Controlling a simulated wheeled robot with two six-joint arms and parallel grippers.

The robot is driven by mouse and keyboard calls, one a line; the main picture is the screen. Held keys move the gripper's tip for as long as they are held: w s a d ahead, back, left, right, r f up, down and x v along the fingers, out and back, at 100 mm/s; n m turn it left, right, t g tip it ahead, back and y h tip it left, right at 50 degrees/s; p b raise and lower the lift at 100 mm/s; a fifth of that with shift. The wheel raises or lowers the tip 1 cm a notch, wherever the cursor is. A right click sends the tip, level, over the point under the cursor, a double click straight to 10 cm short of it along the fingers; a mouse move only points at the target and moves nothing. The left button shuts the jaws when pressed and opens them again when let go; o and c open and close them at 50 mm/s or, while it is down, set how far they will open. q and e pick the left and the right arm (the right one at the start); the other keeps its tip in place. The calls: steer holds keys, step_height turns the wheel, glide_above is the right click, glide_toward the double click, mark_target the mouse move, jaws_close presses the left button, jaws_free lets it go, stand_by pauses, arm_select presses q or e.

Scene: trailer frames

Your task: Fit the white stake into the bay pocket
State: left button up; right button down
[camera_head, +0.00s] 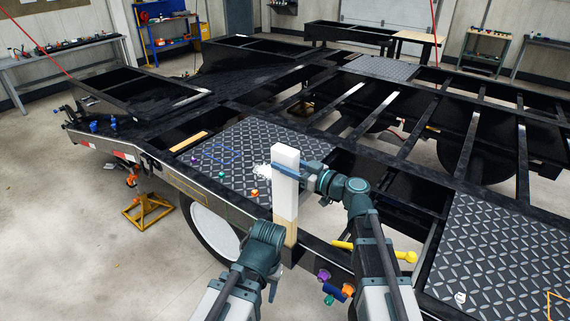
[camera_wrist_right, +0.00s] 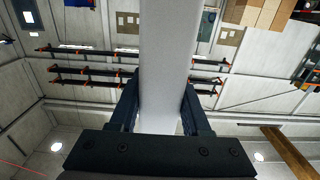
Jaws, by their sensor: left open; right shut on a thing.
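The white stake (camera_head: 286,190) stands nearly upright in the head view, white above and tan wood at its lower end. My right gripper (camera_head: 296,168) is shut on its upper white part. In the right wrist view the two fingers of my right gripper (camera_wrist_right: 160,100) press on both sides of the stake (camera_wrist_right: 168,50). My left gripper (camera_head: 283,246) is open close beside the stake's lower end; whether it touches the stake cannot be told. The stake's foot lies near the trailer's side rail; I cannot make out the bay pocket there.
Diamond plate (camera_head: 215,165) with small coloured parts lies left of the stake, another plate (camera_head: 490,260) at the right. A yellow tool (camera_head: 375,250) and several coloured pieces (camera_head: 338,290) are near my right arm. A yellow jack stand (camera_head: 146,212) stands on open floor at the left.

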mark_target(285, 184)
steer(key=shift+f+b, duration=3.75)
steer(key=shift+f, duration=0.1)
steer(key=shift+c, duration=1.4)
jaws_free()
steer(key=v, duration=1.3)
steer(key=shift+s+d, duration=0.25)
steer(key=shift+d, duration=0.1)
steer(key=s+a+f+m+g+h, duration=0.1)
steer(key=s+a+f+g+h, duration=0.3)
steer(key=f, duration=0.3)
steer(key=s+a+f+g+h, duration=0.1)
steer(key=s+a+f+g, duration=0.3)
steer(key=s+a+f, duration=0.25)
steer(key=s+d+f+m+g+h, duration=0.2)
steer(key=s+d+f+m+h, duration=0.3)
steer(key=s+f+h, duration=0.3)
steer(key=m+h, duration=0.1)
steer(key=h, duration=0.2)
steer(key=shift+g, duration=0.4)
